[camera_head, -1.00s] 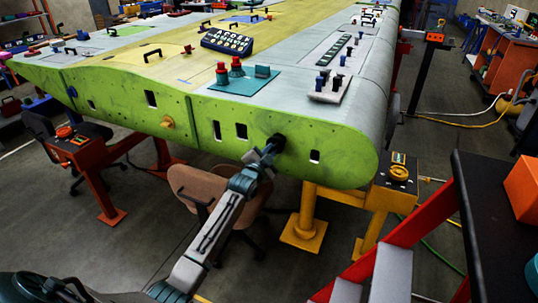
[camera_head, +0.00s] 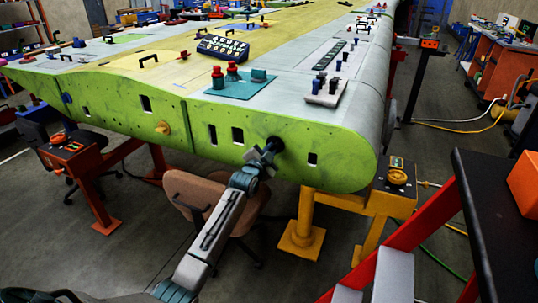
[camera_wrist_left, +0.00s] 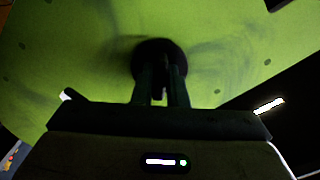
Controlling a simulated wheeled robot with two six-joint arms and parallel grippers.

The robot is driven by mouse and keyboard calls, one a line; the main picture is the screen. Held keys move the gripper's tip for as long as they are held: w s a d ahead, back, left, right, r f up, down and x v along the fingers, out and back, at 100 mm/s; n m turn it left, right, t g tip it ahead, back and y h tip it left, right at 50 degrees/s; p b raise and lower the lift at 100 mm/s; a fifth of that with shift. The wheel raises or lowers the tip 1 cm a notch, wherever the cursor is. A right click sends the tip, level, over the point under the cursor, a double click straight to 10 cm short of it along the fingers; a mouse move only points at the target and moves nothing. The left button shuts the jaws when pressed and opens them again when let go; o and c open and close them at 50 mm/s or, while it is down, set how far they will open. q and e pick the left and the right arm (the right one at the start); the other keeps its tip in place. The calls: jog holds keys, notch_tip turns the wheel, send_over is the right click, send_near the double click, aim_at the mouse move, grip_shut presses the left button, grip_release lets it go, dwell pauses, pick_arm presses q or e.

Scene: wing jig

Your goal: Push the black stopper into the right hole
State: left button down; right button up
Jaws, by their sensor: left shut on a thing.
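The black stopper (camera_head: 275,144) is a dark round piece against the green end face of the wing (camera_head: 210,115), between the rectangular holes. It also shows in the left wrist view (camera_wrist_left: 160,55), dark and round against the green. My left gripper (camera_head: 267,152) is shut on it, fingers pointing at the panel. How deep the stopper sits is hidden by the fingers and shadow. A yellow stopper (camera_head: 162,128) sits in the face further left. My right gripper is not in view.
A brown chair (camera_head: 195,195) stands below the wing by my left arm. A yellow stand (camera_head: 305,225) and an orange stand (camera_head: 75,150) hold the wing. A red frame with steps (camera_head: 420,225) and a dark table (camera_head: 500,190) are at the right.

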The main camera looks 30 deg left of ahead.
pick_arm(q)
jog(key=shift+w, duration=0.35)
jog(key=c, duration=1.4)
grip_release()
jog(key=shift+o, duration=0.2)
